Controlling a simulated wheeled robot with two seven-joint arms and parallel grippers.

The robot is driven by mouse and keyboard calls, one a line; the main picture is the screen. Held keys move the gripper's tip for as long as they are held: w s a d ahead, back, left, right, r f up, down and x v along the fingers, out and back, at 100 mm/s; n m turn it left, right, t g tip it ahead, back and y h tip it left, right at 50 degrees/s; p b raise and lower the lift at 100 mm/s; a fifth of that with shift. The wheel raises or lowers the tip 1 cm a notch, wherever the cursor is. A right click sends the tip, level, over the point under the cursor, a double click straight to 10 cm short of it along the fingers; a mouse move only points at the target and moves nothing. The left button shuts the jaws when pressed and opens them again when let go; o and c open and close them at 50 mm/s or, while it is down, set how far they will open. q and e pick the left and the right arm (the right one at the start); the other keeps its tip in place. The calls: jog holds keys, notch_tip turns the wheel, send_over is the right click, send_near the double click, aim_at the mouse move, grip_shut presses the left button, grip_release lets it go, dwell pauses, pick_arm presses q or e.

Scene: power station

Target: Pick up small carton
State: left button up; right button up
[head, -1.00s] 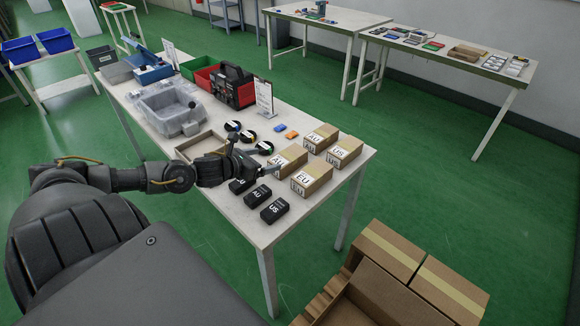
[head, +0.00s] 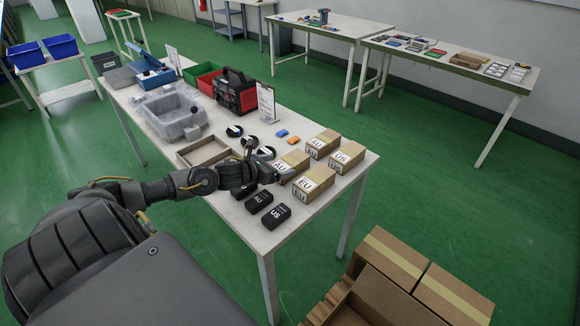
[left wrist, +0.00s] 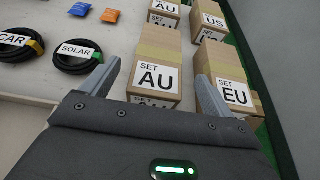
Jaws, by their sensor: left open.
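Several small cartons stand in a group on the table (head: 262,238). The near-left AU carton (head: 296,158) lies straight ahead of my left gripper (head: 272,170). In the left wrist view, the AU carton (left wrist: 158,66) is between the two open fingers, a little beyond the tips. An EU carton (head: 314,184) stands right beside it; in the left wrist view the EU carton (left wrist: 222,75) is behind the right finger. An AU carton (head: 321,143) and a US carton (head: 346,157) stand farther back. My right gripper is not in view.
Black adapter boxes (head: 276,216) lie at the near table edge. Cable coils (head: 250,142), orange and blue packets, an open tray (head: 203,150) and a sign (head: 266,102) are nearby. A large open cardboard box (head: 400,285) stands on the floor at right.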

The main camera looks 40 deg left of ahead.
aim_at(288, 162)
pick_arm(q)
jog(key=shift+w, duration=0.4)
jog(key=p+x, duration=0.1)
jog(key=x, duration=0.3)
jog(key=shift+w+f, duration=0.15)
jog(key=shift+w, duration=0.1)
jog(key=shift+a, duration=0.1)
jog(key=c, duration=1.3)
